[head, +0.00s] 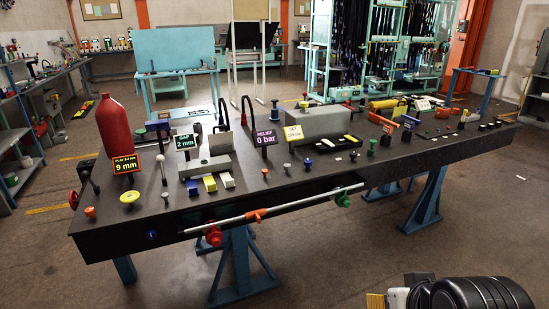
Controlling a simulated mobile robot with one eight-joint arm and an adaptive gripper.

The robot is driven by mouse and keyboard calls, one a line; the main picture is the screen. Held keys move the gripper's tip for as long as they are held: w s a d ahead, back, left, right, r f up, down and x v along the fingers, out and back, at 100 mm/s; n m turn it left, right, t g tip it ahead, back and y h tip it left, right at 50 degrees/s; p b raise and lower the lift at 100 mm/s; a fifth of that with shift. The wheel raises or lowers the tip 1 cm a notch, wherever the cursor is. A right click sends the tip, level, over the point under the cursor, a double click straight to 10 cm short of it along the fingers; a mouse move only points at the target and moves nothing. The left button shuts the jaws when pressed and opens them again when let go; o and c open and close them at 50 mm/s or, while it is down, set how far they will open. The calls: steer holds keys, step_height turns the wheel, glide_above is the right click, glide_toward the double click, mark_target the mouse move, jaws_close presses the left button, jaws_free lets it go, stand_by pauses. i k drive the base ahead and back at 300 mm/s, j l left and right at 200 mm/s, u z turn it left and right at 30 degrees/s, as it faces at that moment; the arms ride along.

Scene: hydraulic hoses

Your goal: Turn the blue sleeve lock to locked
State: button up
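Small blue parts show on the dark workbench (290,190) in the head view. One is a round blue knob (307,164) on the bench top, right of the middle. Another is a small blue round part (151,235) low on the bench's front side at the left. I cannot tell which is the blue sleeve lock, nor read its position. A black rounded part with a white and tan piece, seemingly my arm's end with my gripper (420,294), is at the bottom right, apart from the bench. Its fingers cannot be made out.
A red bottle (112,133) stands at the bench's left end. A grey block (318,123) and sign plates "9 mm" (126,164), "2 mm" (185,142) and "0 bar" (266,139) stand on top. A long rod (290,214) runs along the front. Floor in front is clear.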

mark_target(152, 234)
steer(key=u, duration=0.45)
steer(key=k+u, duration=0.15)
steer(key=u, duration=0.3)
steer(key=j+u, duration=0.1)
steer(key=u, duration=0.35)
steer(key=k, duration=0.05)
